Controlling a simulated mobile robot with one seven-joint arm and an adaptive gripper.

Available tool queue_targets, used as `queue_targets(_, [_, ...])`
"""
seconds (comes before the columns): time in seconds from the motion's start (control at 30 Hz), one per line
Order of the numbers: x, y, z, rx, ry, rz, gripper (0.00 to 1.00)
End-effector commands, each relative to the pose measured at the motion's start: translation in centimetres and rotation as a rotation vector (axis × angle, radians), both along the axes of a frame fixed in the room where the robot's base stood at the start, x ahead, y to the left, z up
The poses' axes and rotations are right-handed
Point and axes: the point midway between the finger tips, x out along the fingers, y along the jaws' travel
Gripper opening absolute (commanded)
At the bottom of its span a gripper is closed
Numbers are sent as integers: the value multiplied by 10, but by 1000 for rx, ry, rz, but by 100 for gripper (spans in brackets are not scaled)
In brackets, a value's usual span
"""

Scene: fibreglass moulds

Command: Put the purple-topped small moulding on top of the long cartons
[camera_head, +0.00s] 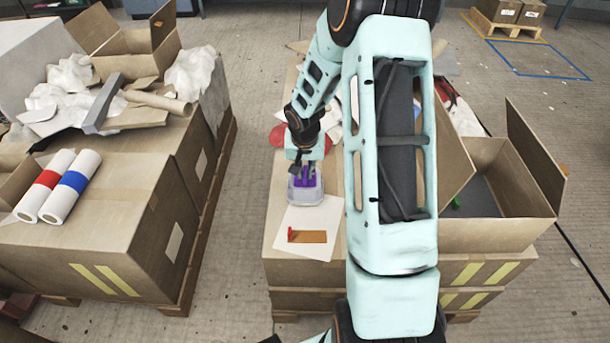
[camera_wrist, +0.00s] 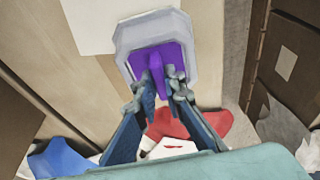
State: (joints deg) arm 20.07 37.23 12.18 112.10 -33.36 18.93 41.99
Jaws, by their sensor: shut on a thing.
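The small moulding (camera_head: 306,196) is a pale grey tray-like piece with a purple top. In the wrist view the purple top (camera_wrist: 145,60) has a raised ridge. My gripper (camera_head: 305,174) is shut on this ridge; its fingertips (camera_wrist: 166,86) lie either side of it. The moulding is over the middle carton stack (camera_head: 285,243), at the far edge of a white sheet. I cannot tell whether it touches the surface. Another large carton stack (camera_head: 130,225) stands on a pallet at the left. I cannot tell which cartons are the long ones.
Red-banded (camera_head: 45,184) and blue-banded (camera_head: 70,187) white rolls lie on the left stack, with crumpled white material (camera_head: 70,75) behind. A white sheet (camera_head: 318,218) bears an orange-brown strip. An open carton (camera_head: 500,213) stands at the right. Bare floor separates the stacks.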

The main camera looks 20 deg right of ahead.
Motion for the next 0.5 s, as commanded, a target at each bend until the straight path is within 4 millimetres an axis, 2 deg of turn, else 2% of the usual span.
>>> queue_targets(0.03, [1,0,-7,0,-1,2,0])
queue_targets(0.4, [1,0,-10,0,-2,1,0])
queue_targets(0.43, [0,0,-9,0,-2,1,12])
queue_targets(0.5, [0,0,-9,0,-1,1,19])
